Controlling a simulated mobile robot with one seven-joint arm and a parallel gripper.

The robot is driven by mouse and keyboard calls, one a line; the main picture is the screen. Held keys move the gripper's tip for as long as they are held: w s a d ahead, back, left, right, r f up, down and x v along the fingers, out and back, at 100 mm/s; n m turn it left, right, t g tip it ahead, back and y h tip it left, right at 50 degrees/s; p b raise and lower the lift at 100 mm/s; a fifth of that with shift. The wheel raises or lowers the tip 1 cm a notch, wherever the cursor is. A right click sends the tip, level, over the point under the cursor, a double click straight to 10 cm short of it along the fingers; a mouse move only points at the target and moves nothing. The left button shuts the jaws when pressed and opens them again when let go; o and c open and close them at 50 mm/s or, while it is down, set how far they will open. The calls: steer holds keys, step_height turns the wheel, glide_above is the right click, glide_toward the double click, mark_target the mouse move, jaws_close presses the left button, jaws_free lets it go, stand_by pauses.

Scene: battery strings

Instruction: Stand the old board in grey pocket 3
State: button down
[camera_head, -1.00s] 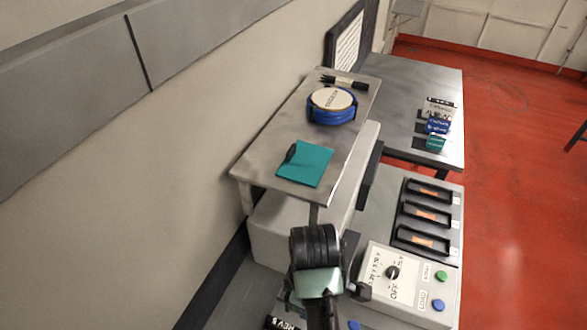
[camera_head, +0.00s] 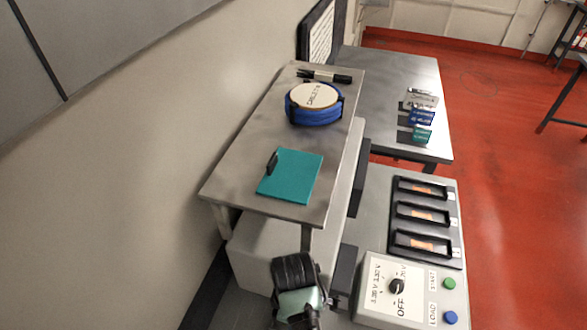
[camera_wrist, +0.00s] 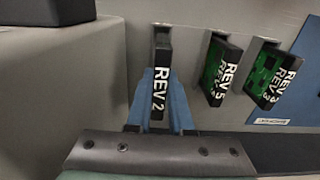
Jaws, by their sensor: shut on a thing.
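In the wrist view my gripper (camera_wrist: 161,108) is shut on a dark board labelled REV 2 (camera_wrist: 161,82), with a blue finger on each side. The board is upright, its top end close to a grey panel; I cannot tell whether it is still seated there. To its right stand a green board labelled REV 5 (camera_wrist: 222,70) and another REV board (camera_wrist: 272,75) whose number is unclear. In the head view only my dark wrist shows at the bottom; the jaws and held board are hidden. I cannot pick out grey pocket 3 in either view.
Right of my wrist is a control box (camera_head: 412,292) with a dial and buttons, below black bays (camera_head: 425,215). A far table (camera_head: 385,72) holds small labelled blocks.

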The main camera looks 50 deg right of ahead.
steer(key=shift+f, duration=1.55)
steer(key=shift+f, duration=0.1)
steer(key=c, duration=0.8)
jaws_free()
step_height(320, 180, up, 11)
steer(key=shift+d+r, duration=0.1)
steer(key=shift+r, duration=0.1)
steer(key=shift+r+p, duration=0.4)
steer(key=shift+r, duration=0.1)
